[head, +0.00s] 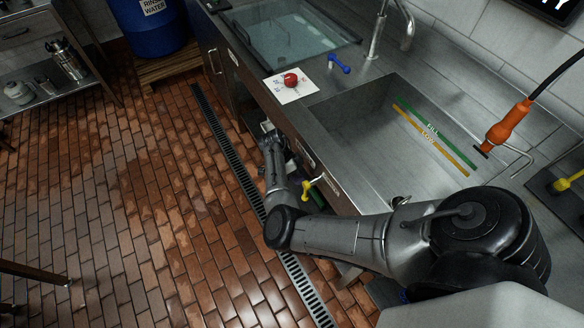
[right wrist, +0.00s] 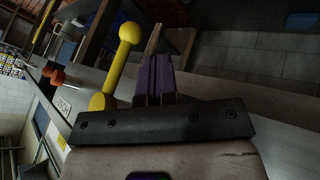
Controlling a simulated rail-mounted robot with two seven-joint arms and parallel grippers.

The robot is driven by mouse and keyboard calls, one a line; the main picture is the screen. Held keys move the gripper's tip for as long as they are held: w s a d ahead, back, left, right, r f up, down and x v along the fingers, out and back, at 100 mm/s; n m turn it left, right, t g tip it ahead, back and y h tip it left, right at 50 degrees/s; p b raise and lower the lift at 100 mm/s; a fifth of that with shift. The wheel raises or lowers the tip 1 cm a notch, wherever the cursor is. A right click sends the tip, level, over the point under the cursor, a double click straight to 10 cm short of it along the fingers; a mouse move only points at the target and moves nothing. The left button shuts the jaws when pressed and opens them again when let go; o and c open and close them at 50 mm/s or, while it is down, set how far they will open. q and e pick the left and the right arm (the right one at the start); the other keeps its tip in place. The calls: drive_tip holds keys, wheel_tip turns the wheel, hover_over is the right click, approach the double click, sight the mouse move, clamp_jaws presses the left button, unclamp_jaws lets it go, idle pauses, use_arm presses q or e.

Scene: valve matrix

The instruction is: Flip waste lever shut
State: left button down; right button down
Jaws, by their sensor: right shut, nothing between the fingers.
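A yellow lever (head: 308,188) with a round knob shows on the front of the sink counter in the head view, beside my right forearm. In the right wrist view a yellow lever (right wrist: 122,65) stands just left of my fingers; I cannot read a waste label on it. My right gripper (head: 267,138) is low in front of the counter, small and partly dark in the head view. In the right wrist view its dark fingers (right wrist: 155,75) are together with nothing between them. I cannot tell whether they touch the lever. My left gripper is not in view.
An orange-red handle (right wrist: 54,76) shows beyond the yellow lever. A red knob (head: 291,80) on a white plate and a blue lever (head: 339,64) are on the counter above. The sink basin (head: 365,150) is beside my arm.

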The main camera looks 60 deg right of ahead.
sight(306, 192)
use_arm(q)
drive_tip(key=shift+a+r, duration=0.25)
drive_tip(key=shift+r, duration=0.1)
use_arm(e)
drive_tip(key=shift+s+a, duration=1.05)
drive_tip(key=shift+s, duration=0.05)
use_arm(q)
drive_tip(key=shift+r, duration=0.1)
use_arm(e)
drive_tip(key=shift+s, duration=0.15)
